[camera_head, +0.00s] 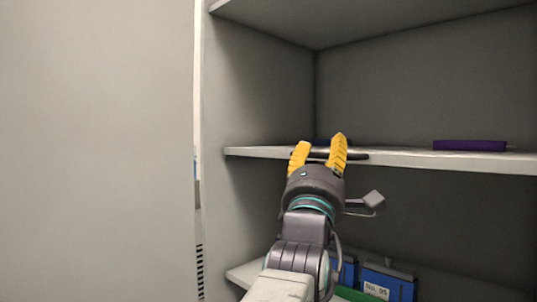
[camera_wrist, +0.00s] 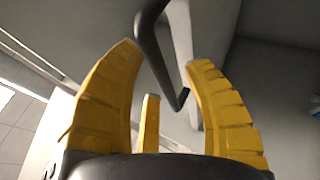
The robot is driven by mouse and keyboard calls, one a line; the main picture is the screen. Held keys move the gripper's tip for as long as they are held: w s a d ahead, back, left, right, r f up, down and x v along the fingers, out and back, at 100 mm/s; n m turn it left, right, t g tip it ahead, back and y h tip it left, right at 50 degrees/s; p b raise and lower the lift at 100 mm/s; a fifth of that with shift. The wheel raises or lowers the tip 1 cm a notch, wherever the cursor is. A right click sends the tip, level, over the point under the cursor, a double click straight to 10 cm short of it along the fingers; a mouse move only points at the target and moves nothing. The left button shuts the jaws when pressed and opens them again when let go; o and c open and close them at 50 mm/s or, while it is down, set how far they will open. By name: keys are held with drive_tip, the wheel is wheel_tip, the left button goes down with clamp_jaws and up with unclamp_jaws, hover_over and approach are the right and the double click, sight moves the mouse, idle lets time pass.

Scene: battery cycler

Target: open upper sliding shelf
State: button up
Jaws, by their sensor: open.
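The upper sliding shelf (camera_head: 410,158) is a pale board that crosses the grey cabinet in the head view. A dark handle (camera_head: 356,156) shows at its front edge, partly hidden by my gripper (camera_head: 319,144). My gripper has yellow fingers, spread open, at the handle. In the wrist view the dark handle (camera_wrist: 153,45) runs between the open fingers of my gripper (camera_wrist: 165,56). The fingers are not closed on it. I cannot tell whether any finger touches it.
A purple flat object (camera_head: 469,146) lies on the upper shelf at the right. A lower shelf (camera_head: 245,273) holds blue boxes (camera_head: 388,282), one labelled "No. 05". A large pale panel (camera_head: 95,150) fills the left of the head view.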

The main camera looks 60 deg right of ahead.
clamp_jaws()
idle(0.5)
